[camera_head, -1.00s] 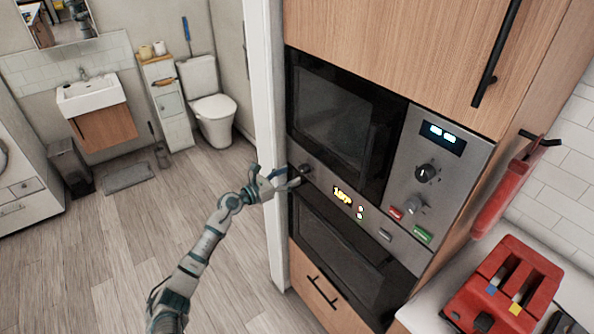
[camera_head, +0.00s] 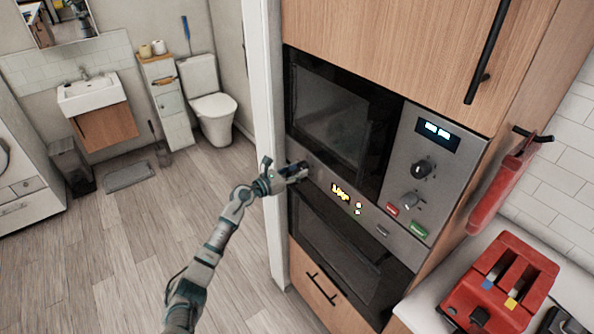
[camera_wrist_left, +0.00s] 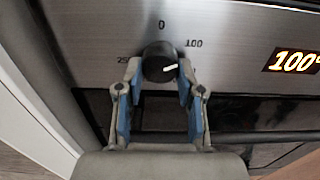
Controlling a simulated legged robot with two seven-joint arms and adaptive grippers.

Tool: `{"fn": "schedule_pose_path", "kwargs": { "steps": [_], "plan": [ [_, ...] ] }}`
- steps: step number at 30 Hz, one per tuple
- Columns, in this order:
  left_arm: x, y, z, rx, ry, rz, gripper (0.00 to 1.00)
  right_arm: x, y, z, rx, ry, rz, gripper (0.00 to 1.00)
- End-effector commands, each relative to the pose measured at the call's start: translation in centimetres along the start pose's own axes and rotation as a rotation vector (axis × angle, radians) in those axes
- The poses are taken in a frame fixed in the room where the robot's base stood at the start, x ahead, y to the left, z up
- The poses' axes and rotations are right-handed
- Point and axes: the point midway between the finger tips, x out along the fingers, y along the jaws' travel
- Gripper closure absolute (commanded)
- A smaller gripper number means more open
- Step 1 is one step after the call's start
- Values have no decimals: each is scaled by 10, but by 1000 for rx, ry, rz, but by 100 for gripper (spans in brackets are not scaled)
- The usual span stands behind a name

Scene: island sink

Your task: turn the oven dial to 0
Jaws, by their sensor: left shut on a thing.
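The oven dial (camera_wrist_left: 158,60) is a round black knob on the metal panel. The oven display (camera_wrist_left: 294,62) reads about 100°. My left gripper (camera_wrist_left: 160,74) has its blue-padded fingers on both sides of the dial, shut on it. In the head view my left gripper (camera_head: 299,172) is at the panel's left end and hides the dial. My right gripper is not in view.
The oven door (camera_head: 336,245) is below the panel, and a microwave (camera_head: 335,115) is above. More knobs (camera_head: 412,200) and red and green buttons are to the right. A white door frame (camera_head: 262,100) stands close left of the dial. A red toaster (camera_head: 500,280) sits on the counter.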

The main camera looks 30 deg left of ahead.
Motion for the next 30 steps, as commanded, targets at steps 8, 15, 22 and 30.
{"fn": "schedule_pose_path", "kwargs": {
  "steps": [8, 15, 22, 30],
  "plan": [
    [0, 1, 7, -3, -14, 0, 97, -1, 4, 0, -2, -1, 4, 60],
    [0, 2, 8, -12, -16, 3, 98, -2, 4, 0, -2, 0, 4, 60],
    [0, 2, 10, -44, -18, 4, 97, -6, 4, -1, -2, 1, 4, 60],
    [-1, 3, 13, -172, -18, 4, 97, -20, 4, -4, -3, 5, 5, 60]
  ]
}}
